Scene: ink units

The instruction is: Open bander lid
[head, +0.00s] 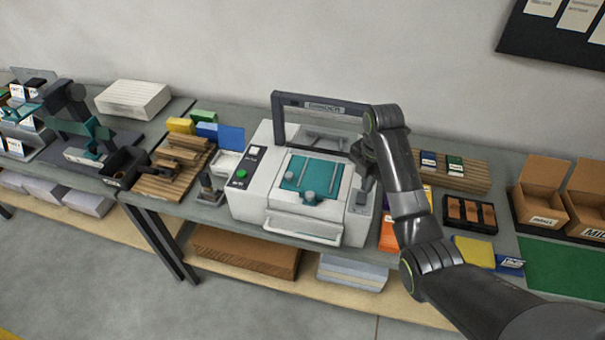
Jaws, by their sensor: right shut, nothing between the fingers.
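The bander (262,195) is a white machine with a green button and a teal bed in its top. Its lid (279,120), a dark frame with a label along its upper bar, stands raised at the back of the machine. My right arm comes in from the lower right and crosses in front of the lid's right side. My right gripper (362,190) points down at the bander's right side, shut and empty. Whether it touches the machine or the lid cannot be told. My left gripper is not in view.
The bander stands on a grey bench. Wooden racks with coloured blocks (180,125) are to its left. A dark tray (470,214), cardboard boxes (541,190) and a green mat (570,268) are to the right. A lower shelf holds a brown stack (245,252) and pale stacks.

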